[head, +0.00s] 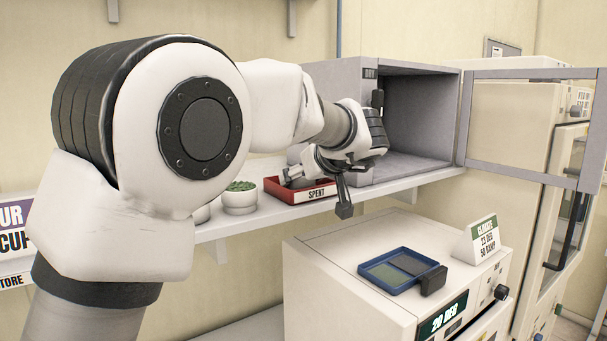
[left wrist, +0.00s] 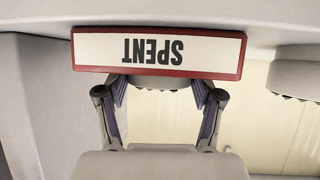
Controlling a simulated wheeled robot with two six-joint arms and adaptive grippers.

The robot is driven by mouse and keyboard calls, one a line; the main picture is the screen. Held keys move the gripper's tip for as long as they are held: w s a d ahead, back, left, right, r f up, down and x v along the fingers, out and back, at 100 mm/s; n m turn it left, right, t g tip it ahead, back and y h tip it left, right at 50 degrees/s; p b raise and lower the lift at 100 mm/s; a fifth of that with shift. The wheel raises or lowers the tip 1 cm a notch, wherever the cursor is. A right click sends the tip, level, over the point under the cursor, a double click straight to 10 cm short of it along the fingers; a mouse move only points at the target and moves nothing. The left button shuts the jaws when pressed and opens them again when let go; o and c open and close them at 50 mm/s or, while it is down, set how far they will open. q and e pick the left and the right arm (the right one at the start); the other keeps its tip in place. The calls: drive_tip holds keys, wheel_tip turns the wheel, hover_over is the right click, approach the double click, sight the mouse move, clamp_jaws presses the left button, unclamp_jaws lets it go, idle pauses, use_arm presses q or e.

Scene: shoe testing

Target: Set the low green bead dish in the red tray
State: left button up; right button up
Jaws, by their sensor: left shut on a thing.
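The red tray (head: 300,197) labelled SPENT stands on the shelf left of the grey open box. In the left wrist view the tray's front (left wrist: 158,73) appears upside down. My left gripper (head: 322,184) is at the tray, its dark finger hanging in front of the label. In the left wrist view my gripper (left wrist: 158,95) is shut on a pale dish (left wrist: 152,82), of which only a strip with a dark grainy edge shows. The tray front hides the rest and the fingertips. I cannot tell whether the dish touches the tray floor.
A white pot with green contents (head: 240,197) stands left of the tray on the shelf (head: 400,184). The grey box (head: 420,115) with its door swung right stands beside the tray. A blue tray (head: 402,270) and a sign (head: 484,240) rest on the machine below.

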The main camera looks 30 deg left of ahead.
use_arm(q)
drive_tip(key=shift+f, duration=0.45)
drive_tip(key=o, duration=1)
drive_tip(key=shift+c, duration=0.2)
drive_tip(key=shift+o, duration=1.4)
drive_tip(key=shift+w, duration=0.1)
drive_tip(key=shift+w+f, duration=0.1)
drive_tip(key=shift+w, duration=0.05)
drive_tip(key=v, duration=1.2)
drive_tip(key=shift+w, duration=0.15)
